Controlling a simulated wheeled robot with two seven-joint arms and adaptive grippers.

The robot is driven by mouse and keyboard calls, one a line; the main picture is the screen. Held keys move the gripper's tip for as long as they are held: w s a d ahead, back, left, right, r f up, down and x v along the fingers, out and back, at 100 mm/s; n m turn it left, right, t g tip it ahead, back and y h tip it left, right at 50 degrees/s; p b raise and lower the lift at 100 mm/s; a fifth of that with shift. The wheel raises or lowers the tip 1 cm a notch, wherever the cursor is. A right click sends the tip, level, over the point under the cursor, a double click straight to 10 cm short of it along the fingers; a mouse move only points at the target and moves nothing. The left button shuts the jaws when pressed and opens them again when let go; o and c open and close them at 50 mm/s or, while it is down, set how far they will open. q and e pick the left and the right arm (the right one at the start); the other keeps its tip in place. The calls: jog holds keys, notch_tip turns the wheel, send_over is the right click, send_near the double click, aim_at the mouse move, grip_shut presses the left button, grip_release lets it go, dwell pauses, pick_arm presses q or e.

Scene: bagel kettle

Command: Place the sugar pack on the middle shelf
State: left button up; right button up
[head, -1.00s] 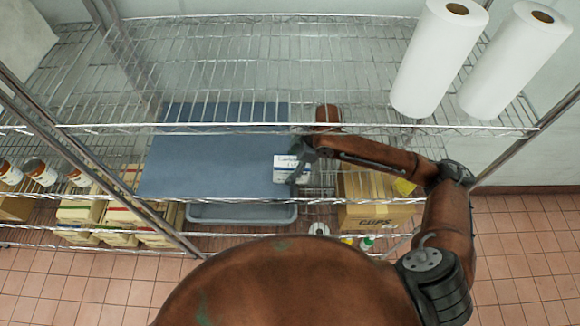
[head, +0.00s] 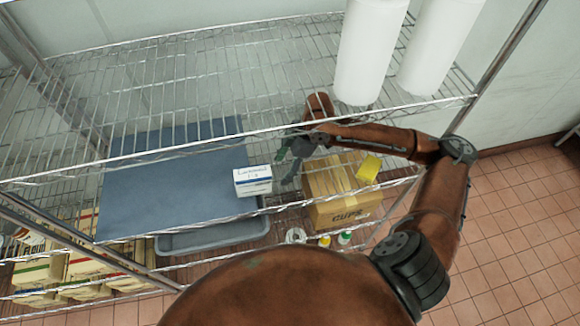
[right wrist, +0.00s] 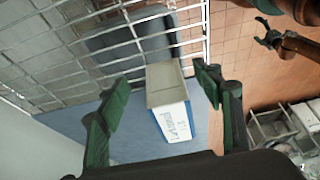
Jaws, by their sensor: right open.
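A white box with blue edging and dark lettering (head: 252,181), apparently the sugar pack, stands at the right front corner of a flat blue board (head: 165,190) on the middle shelf. The lettering is too small to read surely. My right gripper (head: 286,170) is open just right of the box in the head view, with a gap between them. In the right wrist view the box (right wrist: 172,108) shows beyond and between the spread fingertips, not held. My left gripper (right wrist: 264,36) appears small at the top right of that view; its jaws are unclear.
Two white paper rolls (head: 370,50) stand on the wire top shelf (head: 200,90), above my right forearm. A cardboard box (head: 340,205) with a yellow item (head: 369,168) is right of my gripper. A grey-blue tray (head: 215,235) and small bottles (head: 344,238) are lower down.

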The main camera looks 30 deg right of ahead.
jog(key=shift+s+d, duration=0.2)
jog(key=shift+d, duration=0.4)
jog(key=shift+s+d, duration=0.15)
jog(key=shift+d, duration=0.45)
jog(key=shift+a, duration=0.15)
